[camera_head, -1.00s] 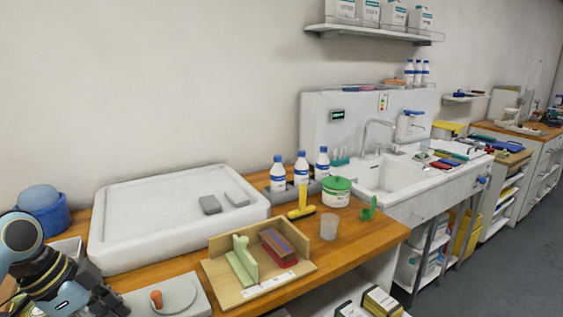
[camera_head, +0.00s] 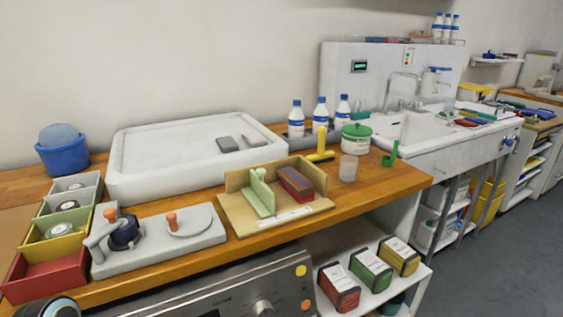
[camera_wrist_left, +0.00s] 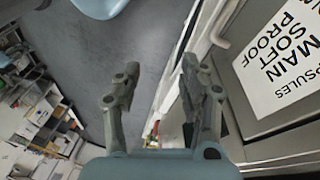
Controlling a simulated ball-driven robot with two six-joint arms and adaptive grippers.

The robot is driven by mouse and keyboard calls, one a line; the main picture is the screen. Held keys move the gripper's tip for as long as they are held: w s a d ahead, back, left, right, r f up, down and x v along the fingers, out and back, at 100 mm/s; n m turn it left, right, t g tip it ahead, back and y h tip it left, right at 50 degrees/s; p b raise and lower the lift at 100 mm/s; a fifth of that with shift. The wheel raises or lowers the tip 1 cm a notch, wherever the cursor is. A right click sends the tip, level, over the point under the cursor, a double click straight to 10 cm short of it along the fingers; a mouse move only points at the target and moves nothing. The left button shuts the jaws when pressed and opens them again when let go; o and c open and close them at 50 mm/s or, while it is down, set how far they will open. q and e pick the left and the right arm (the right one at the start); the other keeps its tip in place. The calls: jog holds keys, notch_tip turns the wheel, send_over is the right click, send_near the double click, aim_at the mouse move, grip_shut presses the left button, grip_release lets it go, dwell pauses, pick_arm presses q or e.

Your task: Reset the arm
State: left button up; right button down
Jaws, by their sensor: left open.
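My left gripper (camera_wrist_left: 158,84) shows in the left wrist view with its two fingers apart and nothing between them. Grey floor and the front of a cabinet or appliance lie beyond the fingers. In the head view the gripper itself is out of sight; only a rounded piece of my arm shows at the bottom left corner, below the bench front. My right gripper is in neither view.
The wooden bench (camera_head: 405,182) carries coloured bins (camera_head: 46,277), a grey fixture (camera_head: 200,240) with orange knobs, a wooden tray (camera_head: 243,222) and a white basin (camera_head: 130,180). A labelled panel (camera_wrist_left: 285,65) stands close right of the gripper in the wrist view.

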pick_arm(q)
jog(key=s+a+f+n+y+b, duration=0.1)
jog(key=s+f+n+b, duration=0.2)
jog(key=s+f, duration=0.6)
jog(key=s+f+n+y+b, duration=0.1)
jog(key=s+f+b, duration=0.3)
jog(key=s+f, duration=0.6)
jog(key=s+a+f+n+t+y+b, duration=0.1)
jog(key=s+f+n+y+b, duration=0.1)
jog(key=s+f, duration=0.8)
jog(key=shift+s+a+f+n+b, duration=0.3)
jog(key=shift+f+n+b, duration=0.75)
jog(key=shift+f, duration=1.5)
jog(key=shift+w+n, duration=0.1)
jog(key=shift+n, duration=0.15)
